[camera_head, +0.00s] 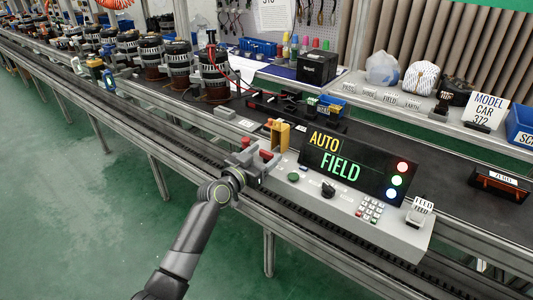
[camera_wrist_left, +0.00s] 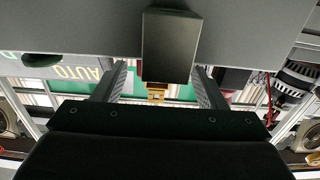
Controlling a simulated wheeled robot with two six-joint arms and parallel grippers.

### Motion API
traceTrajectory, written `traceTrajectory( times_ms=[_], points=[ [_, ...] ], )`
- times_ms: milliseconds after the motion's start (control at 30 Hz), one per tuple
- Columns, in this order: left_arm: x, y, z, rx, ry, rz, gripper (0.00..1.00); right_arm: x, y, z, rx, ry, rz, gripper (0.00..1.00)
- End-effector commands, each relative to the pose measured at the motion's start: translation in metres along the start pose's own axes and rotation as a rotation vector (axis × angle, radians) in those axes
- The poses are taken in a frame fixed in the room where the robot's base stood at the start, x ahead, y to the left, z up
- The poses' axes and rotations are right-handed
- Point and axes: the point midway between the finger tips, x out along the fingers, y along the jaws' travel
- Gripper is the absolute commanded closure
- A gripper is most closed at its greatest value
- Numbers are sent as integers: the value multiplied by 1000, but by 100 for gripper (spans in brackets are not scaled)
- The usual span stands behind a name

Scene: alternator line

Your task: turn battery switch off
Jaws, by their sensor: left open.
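My left gripper (camera_head: 257,160) is at the left end of the grey control console (camera_head: 350,215). In the left wrist view its two fingers stand apart (camera_wrist_left: 160,78), with a dark block-shaped handle (camera_wrist_left: 171,45) showing between them against the grey panel. I cannot tell whether either finger touches it. In the head view a small red part (camera_head: 265,155) shows at the jaws; it may be the battery switch, but the gripper hides most of that spot. The console display (camera_head: 345,165) reads AUTO and FIELD. My right gripper is not in view.
A yellow bracket (camera_head: 280,134) stands just behind the gripper. A green button (camera_head: 293,177), a black knob (camera_head: 328,189) and a keypad (camera_head: 370,210) lie to the right on the console. Several alternators (camera_head: 212,75) stand along the line at the upper left.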

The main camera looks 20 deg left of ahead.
Motion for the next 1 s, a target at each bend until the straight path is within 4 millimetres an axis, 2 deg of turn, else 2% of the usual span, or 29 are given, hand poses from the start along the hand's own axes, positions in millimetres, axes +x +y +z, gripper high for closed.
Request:
traceTrajectory(
  times_ms=[200, 533, 867, 1000],
  points=[
    [15, 0, 0, 0, -1, 1, 35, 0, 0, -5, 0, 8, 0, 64],
    [17, 0, 0, 0, -1, 0, 36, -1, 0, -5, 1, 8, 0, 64],
    [17, 0, 0, 0, -1, 0, 79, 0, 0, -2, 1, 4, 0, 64],
    [17, 0, 0, 0, -1, -2, 79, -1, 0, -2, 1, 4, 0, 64]
  ],
)
